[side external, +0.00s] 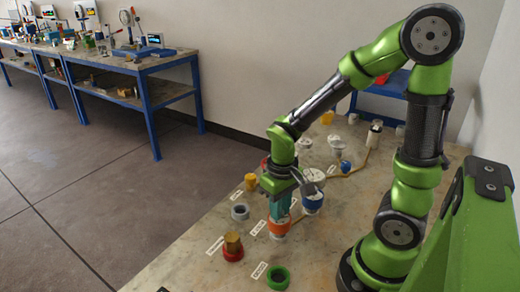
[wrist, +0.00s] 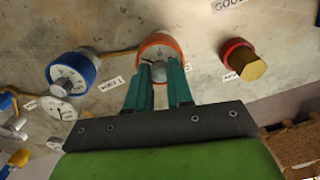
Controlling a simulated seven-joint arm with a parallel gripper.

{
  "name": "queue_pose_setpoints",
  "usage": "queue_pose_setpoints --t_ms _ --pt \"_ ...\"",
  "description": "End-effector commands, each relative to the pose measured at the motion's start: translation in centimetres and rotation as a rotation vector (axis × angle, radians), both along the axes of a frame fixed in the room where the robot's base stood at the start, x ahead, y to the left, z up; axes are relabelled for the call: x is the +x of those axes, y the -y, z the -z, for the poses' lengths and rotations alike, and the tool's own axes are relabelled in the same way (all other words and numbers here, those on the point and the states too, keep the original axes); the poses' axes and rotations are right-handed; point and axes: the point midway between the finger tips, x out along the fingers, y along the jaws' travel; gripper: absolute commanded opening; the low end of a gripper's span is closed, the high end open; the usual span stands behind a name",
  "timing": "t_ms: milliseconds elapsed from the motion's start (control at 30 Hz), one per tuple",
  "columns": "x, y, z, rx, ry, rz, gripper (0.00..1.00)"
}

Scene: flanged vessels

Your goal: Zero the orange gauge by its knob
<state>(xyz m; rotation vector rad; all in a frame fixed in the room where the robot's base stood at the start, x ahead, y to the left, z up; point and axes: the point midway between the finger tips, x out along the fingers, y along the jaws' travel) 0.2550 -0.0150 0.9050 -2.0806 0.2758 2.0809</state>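The orange gauge (wrist: 160,42) has an orange rim and a white dial, with a small grey knob (wrist: 158,72) at its near edge. In the side external view the orange gauge (side external: 279,228) stands on the table below my gripper (side external: 280,212). In the wrist view the two teal fingers of my gripper (wrist: 160,68) reach down on either side of the knob and cover part of the dial's lower edge. The fingers are apart with the knob between their tips. Whether they press on it or leave a small gap is not clear. The needle is too small to read.
A blue gauge (wrist: 72,72) and a white gauge (wrist: 57,109) stand to the left. A red ring with a brass hexagonal piece (wrist: 245,63) stands to the right.

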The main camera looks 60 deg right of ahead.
Motion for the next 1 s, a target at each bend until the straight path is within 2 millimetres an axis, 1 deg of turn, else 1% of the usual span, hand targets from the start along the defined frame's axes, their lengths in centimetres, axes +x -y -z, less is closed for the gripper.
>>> queue_pose_setpoints --t_ms 33,167,433,567,667,767,1000 --pt "0.0 0.0 0.0 0.001 0.001 -0.001 0.27" --pt "0.0 0.0 0.0 0.000 0.001 -0.001 0.47" --pt "0.0 0.0 0.0 0.000 0.001 -0.001 0.48" --pt "0.1 0.0 -0.7 -0.001 0.003 -0.001 0.48" --pt "0.2 0.0 -2.2 0.000 0.007 0.000 0.48" --pt "0.2 0.0 -4.4 0.000 0.009 0.000 0.48" --pt "0.2 0.0 -10.4 0.000 0.008 -0.001 0.48"
